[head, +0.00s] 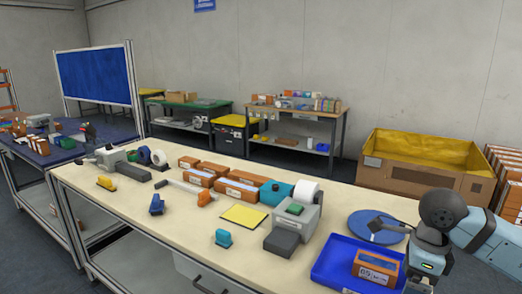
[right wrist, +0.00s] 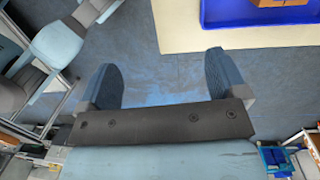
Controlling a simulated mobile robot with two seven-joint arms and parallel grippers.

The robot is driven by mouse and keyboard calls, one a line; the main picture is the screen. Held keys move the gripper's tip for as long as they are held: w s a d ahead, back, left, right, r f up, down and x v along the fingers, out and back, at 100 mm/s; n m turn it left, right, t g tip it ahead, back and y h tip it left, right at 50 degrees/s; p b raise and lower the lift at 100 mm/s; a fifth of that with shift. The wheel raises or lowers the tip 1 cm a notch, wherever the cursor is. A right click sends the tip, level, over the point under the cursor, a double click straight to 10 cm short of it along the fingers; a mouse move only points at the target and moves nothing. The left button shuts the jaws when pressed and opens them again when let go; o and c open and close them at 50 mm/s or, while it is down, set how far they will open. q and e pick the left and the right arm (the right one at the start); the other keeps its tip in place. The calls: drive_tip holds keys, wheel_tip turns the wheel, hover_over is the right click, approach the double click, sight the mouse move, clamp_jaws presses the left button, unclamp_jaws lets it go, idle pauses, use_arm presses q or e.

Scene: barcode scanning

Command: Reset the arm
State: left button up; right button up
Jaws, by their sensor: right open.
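My right arm comes in at the right of the head view, bent beside the table's right end, and its fingers are not visible there. In the right wrist view my right gripper (right wrist: 160,85) is open and empty, with two blue fingers apart over the grey floor. A blue tray (head: 333,268) lies on the table's right end with an orange-brown box (head: 377,267) in it. The tray also shows at the top of the right wrist view (right wrist: 225,12), beyond the fingers. My left gripper is in neither view.
The pale table (head: 130,209) holds a label printer (head: 295,215), a dark grey block (head: 281,242), a yellow pad (head: 244,216), a blue round plate (head: 375,227) and several small tools. A large cardboard bin (head: 420,178) stands behind the table's right end. The table's front left is mostly clear.

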drive_tip(key=s+a+f+m+t+y, duration=0.1)
drive_tip(key=s+a+m+t+y, duration=0.15)
drive_tip(key=a+m+y, duration=0.65)
drive_tip(key=s+a+f+m+t+y, duration=0.1)
drive_tip(key=s+a+m+t+y, duration=0.2)
drive_tip(key=a+y, duration=0.85)
drive_tip(key=d+f+m+t+h, duration=0.3)
drive_tip(key=f+m+t+h, duration=0.35)
drive_tip(key=m, duration=0.65)
drive_tip(key=d+f+m+t+h, duration=0.45)
drive_tip(key=f+m+h, duration=0.35)
drive_tip(key=m, duration=0.5)
drive_tip(key=s+d+f+m+g+h, duration=0.1)
drive_tip(key=s+f+m+g+h, duration=0.5)
drive_tip(key=s+f, duration=0.55)
use_arm(q)
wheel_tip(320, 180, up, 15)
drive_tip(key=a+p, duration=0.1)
drive_tip(key=p, duration=1.7)
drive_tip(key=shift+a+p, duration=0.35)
drive_tip(key=shift+p, duration=0.05)
use_arm(e)
wheel_tip(320, 180, up, 13)
drive_tip(key=d+m+y, duration=0.1)
drive_tip(key=y, duration=0.1)
drive_tip(key=shift+d+t, duration=0.25)
drive_tip(key=shift+t, duration=0.1)
